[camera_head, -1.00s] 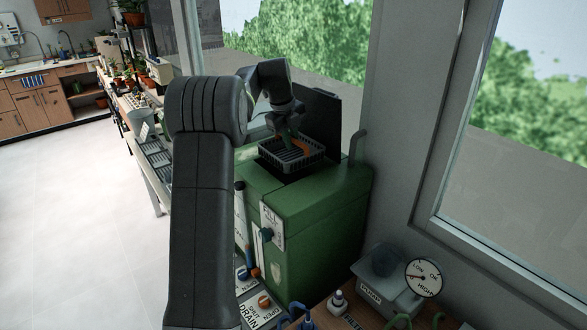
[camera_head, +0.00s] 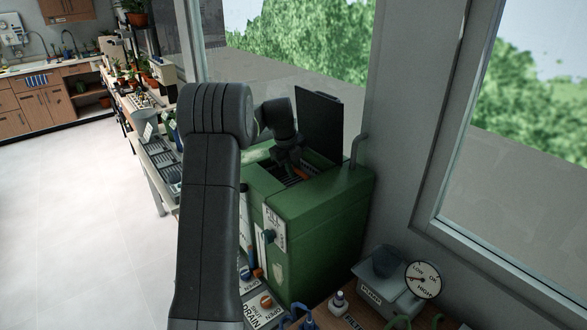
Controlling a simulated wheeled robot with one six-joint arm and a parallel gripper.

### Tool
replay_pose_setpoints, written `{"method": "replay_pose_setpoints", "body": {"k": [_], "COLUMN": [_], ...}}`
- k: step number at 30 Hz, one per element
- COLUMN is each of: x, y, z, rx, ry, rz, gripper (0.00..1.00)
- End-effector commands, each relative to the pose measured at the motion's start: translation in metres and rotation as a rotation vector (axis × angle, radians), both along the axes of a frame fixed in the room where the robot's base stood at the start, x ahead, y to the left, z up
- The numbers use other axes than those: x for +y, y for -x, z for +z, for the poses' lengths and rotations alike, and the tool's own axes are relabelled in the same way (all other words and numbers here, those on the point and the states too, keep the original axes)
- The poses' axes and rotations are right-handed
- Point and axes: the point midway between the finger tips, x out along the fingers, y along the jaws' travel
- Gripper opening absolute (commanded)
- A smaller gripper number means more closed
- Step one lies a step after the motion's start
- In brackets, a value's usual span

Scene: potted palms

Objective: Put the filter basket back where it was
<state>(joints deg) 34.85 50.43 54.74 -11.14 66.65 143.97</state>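The filter basket (camera_head: 294,181) is a dark slatted tray with an orange part (camera_head: 302,174). It sits down inside the square opening in the top of the green tank (camera_head: 320,205), with little more than its upper part showing. My gripper (camera_head: 289,165) reaches down into the opening at the basket's middle, against the orange part. It appears shut on the basket, though its fingertips are small, dark and partly hidden. The tank's dark lid (camera_head: 320,122) stands open behind the opening.
My upper arm covers the tank's left side. A pump (camera_head: 385,285) and a round gauge (camera_head: 423,279) stand on the wooden bench in front right. The wall and window are close on the right. A long bench with trays (camera_head: 160,155) runs back left; the floor left is clear.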

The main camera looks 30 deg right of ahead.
Motion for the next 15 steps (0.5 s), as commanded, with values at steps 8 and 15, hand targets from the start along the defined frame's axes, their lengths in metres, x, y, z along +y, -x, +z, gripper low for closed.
{"method": "replay_pose_setpoints", "body": {"k": [8,15], "x": [0.0000,0.0016], "y": [0.0000,-0.0004], "z": [0.0003,0.0097], "rx": [0.000,-0.002], "ry": [0.000,0.002], "rz": [0.000,0.000], "gripper": [0.35,0.35]}}
